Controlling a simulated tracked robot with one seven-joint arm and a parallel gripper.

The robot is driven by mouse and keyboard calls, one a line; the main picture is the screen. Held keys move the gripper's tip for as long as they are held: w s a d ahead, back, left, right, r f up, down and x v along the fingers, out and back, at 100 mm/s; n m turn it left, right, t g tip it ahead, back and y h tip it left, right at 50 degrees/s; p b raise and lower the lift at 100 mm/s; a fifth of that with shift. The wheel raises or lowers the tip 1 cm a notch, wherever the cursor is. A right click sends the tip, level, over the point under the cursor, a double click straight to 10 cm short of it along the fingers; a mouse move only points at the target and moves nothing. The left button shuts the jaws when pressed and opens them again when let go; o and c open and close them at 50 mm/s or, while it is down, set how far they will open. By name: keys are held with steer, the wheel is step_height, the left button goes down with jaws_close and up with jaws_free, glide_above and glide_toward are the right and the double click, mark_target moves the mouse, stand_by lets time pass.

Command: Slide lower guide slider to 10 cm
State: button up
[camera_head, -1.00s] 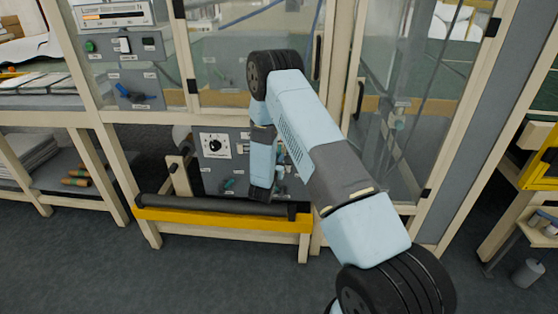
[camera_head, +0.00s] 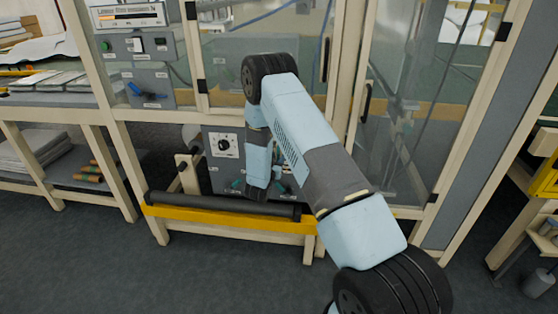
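A grey panel (camera_head: 217,180) with a white dial plate and black knob (camera_head: 223,146) stands in the lower bay of the machine. Small teal handles (camera_head: 236,184) show low on this panel, partly behind my arm. I cannot tell which of them is the lower guide slider, and no scale can be read. My arm reaches from the bottom right into this bay. Its end (camera_head: 257,190) points down in front of the panel. The fingers are hidden or too small to make out, so their state and any contact do not show.
A dark roller (camera_head: 220,205) and a yellow bar (camera_head: 230,221) cross the front of the bay below my arm's end. Glass doors (camera_head: 420,110) stand above and right. A shelf with paper stacks (camera_head: 40,150) is at left. The floor in front is clear.

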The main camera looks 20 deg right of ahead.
steer(key=v, duration=1.3)
steer(key=shift+s+a, duration=0.25)
steer(key=shift+s, duration=0.05)
steer(key=w+a+r+n+g+y, duration=0.2)
steer(key=r+y, duration=0.6)
steer(key=r, duration=1.4)
steer(key=s+d+r+n+g+y, duration=0.1)
steer(key=s+r+n+g+y, duration=0.15)
steer(key=s+r, duration=0.8)
steer(key=s+d+r+g, duration=0.1)
steer(key=s+d+r, duration=0.1)
steer(key=s, duration=0.7)
steer(key=s+d+r+n+g, duration=0.1)
steer(key=s+d+r+g, duration=0.1)
steer(key=s, duration=0.8)
steer(key=s+d+r+n+g, duration=0.1)
steer(key=s+d+r, duration=0.3)
steer(key=s, duration=0.6)
steer(key=shift+r+g, duration=0.15)
steer(key=shift+g, duration=0.3)
